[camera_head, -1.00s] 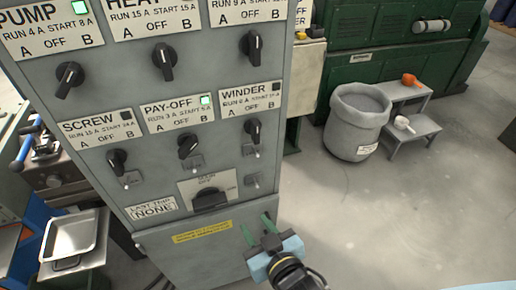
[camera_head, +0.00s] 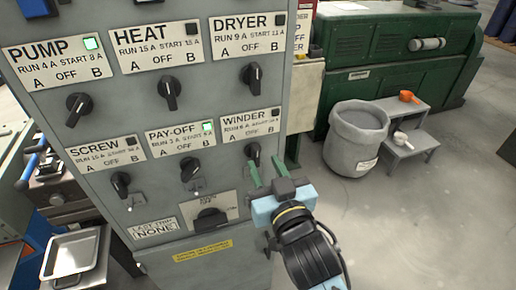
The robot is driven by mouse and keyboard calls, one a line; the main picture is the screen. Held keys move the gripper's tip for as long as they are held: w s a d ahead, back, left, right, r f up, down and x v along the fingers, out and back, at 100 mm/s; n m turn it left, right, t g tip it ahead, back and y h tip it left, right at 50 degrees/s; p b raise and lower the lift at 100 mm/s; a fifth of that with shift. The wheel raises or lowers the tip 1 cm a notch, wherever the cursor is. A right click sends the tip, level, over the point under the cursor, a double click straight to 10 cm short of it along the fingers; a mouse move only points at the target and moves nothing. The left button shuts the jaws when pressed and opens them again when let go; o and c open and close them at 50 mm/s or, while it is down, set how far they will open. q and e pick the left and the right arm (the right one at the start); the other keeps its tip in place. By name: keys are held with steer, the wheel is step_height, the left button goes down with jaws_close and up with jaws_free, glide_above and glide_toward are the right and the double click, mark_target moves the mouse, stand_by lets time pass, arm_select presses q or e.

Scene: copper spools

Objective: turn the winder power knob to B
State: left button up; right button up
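The grey control panel (camera_head: 225,92) fills the left and middle of the head view. The winder label (camera_head: 249,126) reads A, OFF, B, and its indicator square is dark. The black winder knob (camera_head: 252,152) sits below that label, its pointer close to upright. My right gripper (camera_head: 267,170) is just below and right of the knob, with its two green fingers apart and pointing up toward the panel. Nothing shows between the fingers. Whether a finger touches the knob I cannot tell. The gripper hides the part of the panel below the knob. My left gripper is not in view.
The pay-off knob (camera_head: 189,168) and main switch (camera_head: 209,218) are left of my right gripper. Pump and pay-off lights are green. A grey bin (camera_head: 356,140) and step stool (camera_head: 412,150) stand at right, with clear floor before them.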

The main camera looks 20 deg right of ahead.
mark_target(257, 152)
steer(key=shift+w+a, duration=0.1)
steer(key=shift+w, duration=2.6)
steer(key=shift+c, duration=0.2)
jaws_close()
